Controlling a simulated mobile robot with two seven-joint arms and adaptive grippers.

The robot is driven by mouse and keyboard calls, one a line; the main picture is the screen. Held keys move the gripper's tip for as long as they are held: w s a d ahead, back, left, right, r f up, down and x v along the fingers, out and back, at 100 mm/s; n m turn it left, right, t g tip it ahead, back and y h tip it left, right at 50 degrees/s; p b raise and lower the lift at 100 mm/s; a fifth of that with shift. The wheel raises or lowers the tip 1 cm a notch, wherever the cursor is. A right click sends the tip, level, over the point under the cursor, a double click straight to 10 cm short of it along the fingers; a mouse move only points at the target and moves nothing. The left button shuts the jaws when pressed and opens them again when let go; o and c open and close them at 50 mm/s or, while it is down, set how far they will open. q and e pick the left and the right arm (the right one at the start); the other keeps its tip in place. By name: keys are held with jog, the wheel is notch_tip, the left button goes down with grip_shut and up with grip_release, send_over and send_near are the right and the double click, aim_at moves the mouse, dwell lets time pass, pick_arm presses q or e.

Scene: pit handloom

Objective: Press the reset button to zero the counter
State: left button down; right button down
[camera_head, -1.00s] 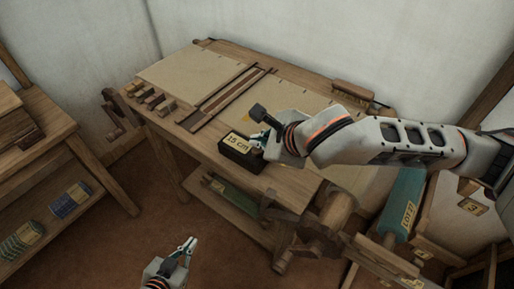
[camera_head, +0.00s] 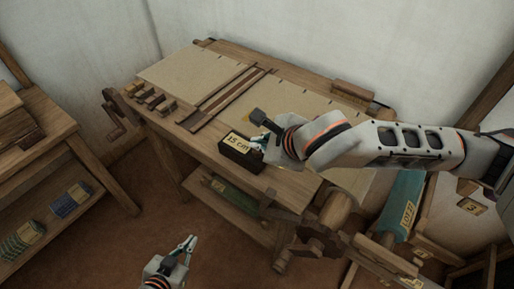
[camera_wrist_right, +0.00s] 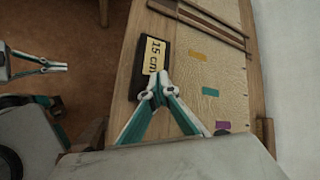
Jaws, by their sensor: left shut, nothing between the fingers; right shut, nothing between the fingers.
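The counter (camera_head: 240,153) is a dark box with a yellow "15 cm" label on the near part of the loom table. It also shows in the right wrist view (camera_wrist_right: 139,80), with the label facing up. I cannot make out the reset button; it may be hidden by my right gripper. My right gripper (camera_head: 257,142) is shut and empty at the counter's right end. In the right wrist view its closed fingertips (camera_wrist_right: 158,84) meet at the label's lower edge; contact is unclear. My left gripper (camera_head: 190,242) is shut and empty, low over the floor, away from the table.
The loom table (camera_head: 290,185) carries cloth (camera_head: 175,70), wooden bars and several small blocks (camera_head: 150,98). Colored patches (camera_wrist_right: 210,91) lie on the cloth near my right gripper. A teal roll (camera_head: 403,200) stands at the right. A shelf (camera_head: 60,160) stands left.

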jog(key=shift+f, duration=0.6)
dwell(0.6)
jog(key=shift+r, duration=0.15)
jog(key=shift+r+p, duration=0.95)
jog(key=shift+p, duration=0.2)
